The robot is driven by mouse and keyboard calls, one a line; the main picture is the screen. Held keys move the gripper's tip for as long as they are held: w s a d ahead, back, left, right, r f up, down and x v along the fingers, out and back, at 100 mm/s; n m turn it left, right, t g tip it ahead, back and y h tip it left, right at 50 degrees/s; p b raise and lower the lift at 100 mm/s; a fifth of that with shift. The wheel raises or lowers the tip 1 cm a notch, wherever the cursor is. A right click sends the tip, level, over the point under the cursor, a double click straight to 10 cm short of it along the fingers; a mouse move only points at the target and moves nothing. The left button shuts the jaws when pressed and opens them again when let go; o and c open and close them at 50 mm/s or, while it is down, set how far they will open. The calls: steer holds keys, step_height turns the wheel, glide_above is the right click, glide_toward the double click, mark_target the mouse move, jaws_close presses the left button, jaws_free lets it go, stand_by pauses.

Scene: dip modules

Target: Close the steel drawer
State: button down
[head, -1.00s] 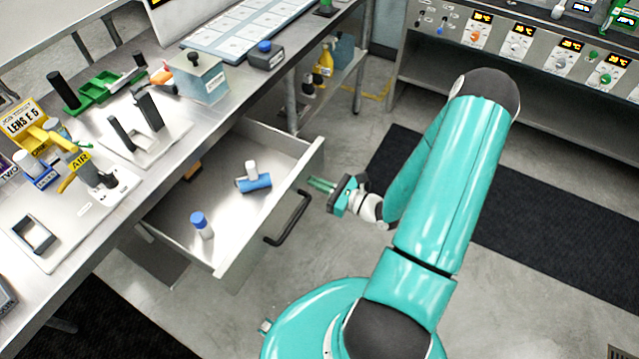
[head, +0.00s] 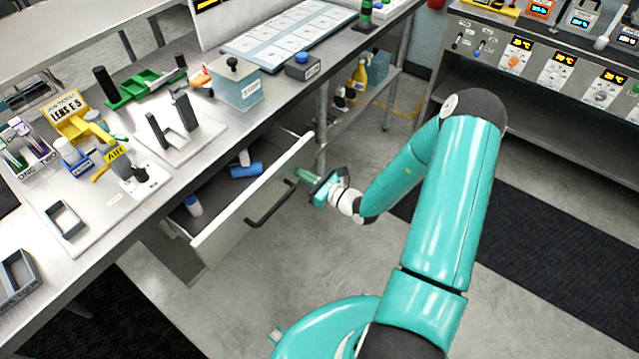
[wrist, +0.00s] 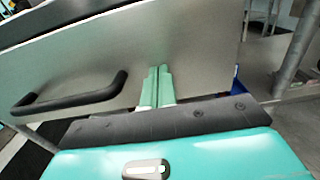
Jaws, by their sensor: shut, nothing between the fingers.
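The steel drawer (head: 222,222) under the bench is partly open. Its front panel with a black bar handle (head: 270,203) faces my arm. Inside lie a blue cylinder with a white part (head: 246,170) and a white bottle with a blue cap (head: 193,206). My gripper (head: 300,175) is shut and empty, at the upper right part of the drawer front, beside the handle. In the wrist view the green fingers (wrist: 157,82) point at the grey front panel (wrist: 190,45), and the handle (wrist: 75,98) is to their left. Whether the fingertips touch the panel is hard to tell.
The workbench (head: 95,275) above the drawer carries fixtures, a green tray (head: 140,88) and a clear-sided box (head: 237,85). A bench leg (head: 321,125) stands just right of the drawer. Open floor lies in front, with a dark mat (head: 510,235) at right.

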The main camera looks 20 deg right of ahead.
steer(key=x, duration=1.4)
steer(key=shift+w+a, duration=0.15)
steer(key=shift+w, duration=0.1)
steer(key=shift+w+a+r, duration=0.1)
steer(key=shift+w+a, duration=0.1)
steer(key=shift+w, duration=0.05)
steer(key=shift+w+a+r, duration=0.1)
steer(key=shift+a, duration=0.05)
